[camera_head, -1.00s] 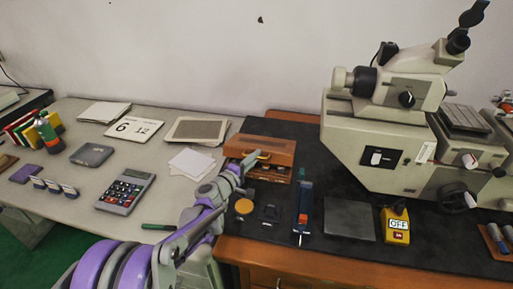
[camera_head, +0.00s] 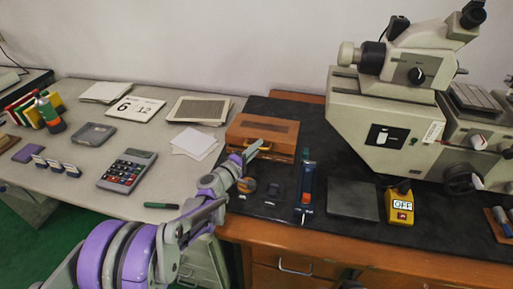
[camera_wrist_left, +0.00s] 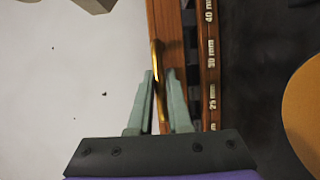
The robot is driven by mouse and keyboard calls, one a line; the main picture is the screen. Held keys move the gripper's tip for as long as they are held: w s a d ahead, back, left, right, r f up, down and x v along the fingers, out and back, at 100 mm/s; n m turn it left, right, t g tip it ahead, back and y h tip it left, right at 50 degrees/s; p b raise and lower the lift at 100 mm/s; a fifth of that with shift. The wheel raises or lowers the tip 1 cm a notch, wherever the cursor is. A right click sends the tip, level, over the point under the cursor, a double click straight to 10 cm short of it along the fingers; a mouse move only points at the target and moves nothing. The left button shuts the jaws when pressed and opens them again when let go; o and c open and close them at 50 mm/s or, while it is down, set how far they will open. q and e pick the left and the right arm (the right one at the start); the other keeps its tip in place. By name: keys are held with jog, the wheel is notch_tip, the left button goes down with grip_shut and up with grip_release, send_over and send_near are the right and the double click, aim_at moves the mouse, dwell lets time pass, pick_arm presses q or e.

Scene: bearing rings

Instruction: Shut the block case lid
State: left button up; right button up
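The block case (camera_head: 264,132) is a brown wooden box on the dark mat, its lid tilted partly open with a dark gap along the front. In the left wrist view the wooden lid (camera_wrist_left: 170,25) carries a curved brass handle (camera_wrist_left: 157,62), and the case's front rim (camera_wrist_left: 211,75) bears millimetre labels. My left gripper (camera_head: 254,148) is at the front of the case. In the left wrist view its two pale green fingers (camera_wrist_left: 160,80) stand on either side of the handle, with a small gap still visible. My right gripper is not visible.
An orange-yellow disc (camera_head: 246,186), a blue-and-red tool (camera_head: 307,184) and a dark plate (camera_head: 353,198) lie in front of the case. A large microscope-like machine (camera_head: 385,125) stands to the right. A calculator (camera_head: 127,171) and papers (camera_head: 194,143) are left.

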pick_arm(q)
jog(key=shift+o, duration=0.4)
jog(key=shift+w, duration=0.1)
jog(key=v, duration=1.1)
jog(key=shift+b, duration=0.35)
jog(key=shift+w, duration=0.1)
